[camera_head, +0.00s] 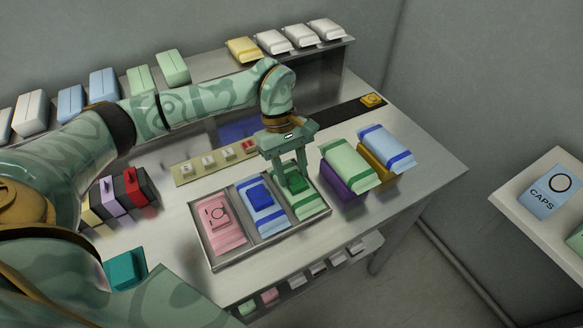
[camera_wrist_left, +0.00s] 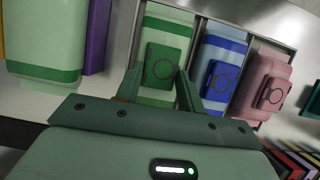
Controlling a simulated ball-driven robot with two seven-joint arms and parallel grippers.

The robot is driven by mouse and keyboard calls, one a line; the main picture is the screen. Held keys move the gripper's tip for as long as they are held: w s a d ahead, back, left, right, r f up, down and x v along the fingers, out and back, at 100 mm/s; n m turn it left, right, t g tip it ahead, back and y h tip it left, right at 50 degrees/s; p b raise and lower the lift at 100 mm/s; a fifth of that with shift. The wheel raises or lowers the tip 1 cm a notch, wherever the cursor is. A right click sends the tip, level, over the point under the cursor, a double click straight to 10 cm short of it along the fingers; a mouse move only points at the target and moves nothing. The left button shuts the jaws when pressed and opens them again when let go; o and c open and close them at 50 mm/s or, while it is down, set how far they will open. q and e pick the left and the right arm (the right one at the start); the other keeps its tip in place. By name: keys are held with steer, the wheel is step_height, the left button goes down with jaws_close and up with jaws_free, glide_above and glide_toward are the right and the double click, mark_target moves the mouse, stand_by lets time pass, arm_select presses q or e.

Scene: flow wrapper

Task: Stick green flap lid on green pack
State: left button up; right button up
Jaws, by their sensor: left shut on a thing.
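The green pack (camera_head: 313,208) lies in the right compartment of a grey tray (camera_head: 236,264); it is pale green with darker green bands and also shows in the left wrist view (camera_wrist_left: 168,27). The dark green flap lid (camera_head: 302,200), with a ring outline on its face, is over the middle of the pack and shows between the fingers in the left wrist view (camera_wrist_left: 161,62). My left gripper (camera_head: 293,183) points down and is shut on the lid. I cannot tell whether the lid's underside touches the pack. My right gripper is not in view.
In the same tray are a blue pack (camera_head: 272,222) and a pink pack (camera_head: 228,236), each with its own lid on top. Two larger packs, green (camera_head: 347,159) and blue (camera_head: 385,143), stand close right of the tray. A button strip (camera_head: 205,165) lies behind it.

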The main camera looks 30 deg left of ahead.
arm_select(q)
steer(key=o, duration=1)
steer(key=shift+f, duration=0.25)
steer(key=shift+r, duration=0.1)
steer(key=p+v, duration=0.3)
steer(key=v, duration=1.3)
steer(key=shift+r, duration=0.2)
steer(key=shift+a+f, duration=0.1)
